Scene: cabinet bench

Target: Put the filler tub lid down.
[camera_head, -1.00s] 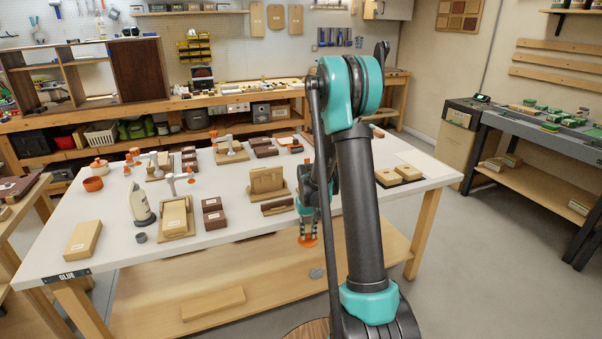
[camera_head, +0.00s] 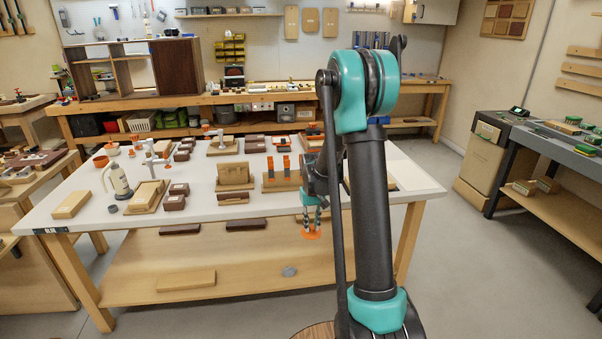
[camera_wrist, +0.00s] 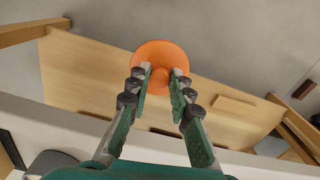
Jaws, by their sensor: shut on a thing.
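My gripper (camera_head: 311,222) is shut on an orange round lid (camera_head: 311,235), which hangs below the fingers. In the wrist view my gripper's fingers (camera_wrist: 160,82) close on the knob of the lid (camera_wrist: 164,50). The lid is in the air, beside the front edge of the white table (camera_head: 75,212), with the wooden lower shelf (camera_wrist: 90,75) behind it. An orange pot (camera_head: 101,161) and a white tub with an orange top (camera_head: 112,148) stand at the table's far left; I cannot tell whether either is the filler tub.
A glue bottle (camera_head: 117,181), wooden blocks (camera_head: 72,205) and a tray with a block (camera_head: 148,196) stand on the table. Orange-topped clamps (camera_head: 277,164) stand near my arm. Dark bars (camera_head: 180,230) show below the front edge.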

